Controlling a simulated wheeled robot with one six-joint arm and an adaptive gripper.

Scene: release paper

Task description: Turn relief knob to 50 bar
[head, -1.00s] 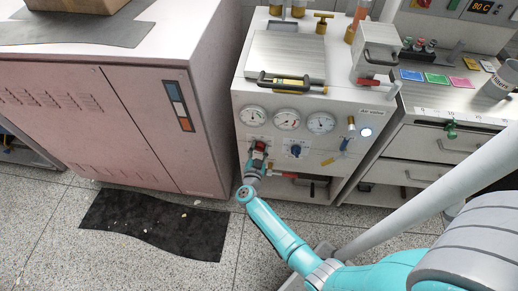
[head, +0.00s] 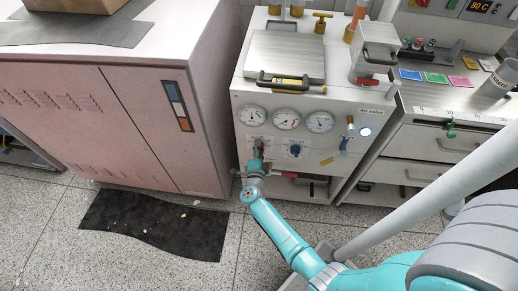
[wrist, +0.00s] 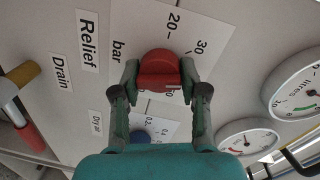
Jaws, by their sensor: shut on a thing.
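The red relief knob (wrist: 158,62) sits on a white scale card (wrist: 205,28) beside the "Relief" label (wrist: 88,40) in the wrist view. Marks 20 and 30 and the word "bar" are readable; the numbers near my fingers are partly hidden, so I cannot tell the exact setting. My gripper (wrist: 160,78) is shut on the red knob, one green finger on each side. In the head view my gripper (head: 258,152) is at the front panel, below the left gauge (head: 252,115), covering most of the knob.
A blue knob (head: 295,151) is just right of my gripper. A "Drain" lever with a red grip (wrist: 31,137) and brass valve (wrist: 22,75) lies left in the wrist view. Gauges (head: 287,118) line the panel above. A pink cabinet (head: 130,120) stands left; a black mat (head: 155,222) lies on the floor.

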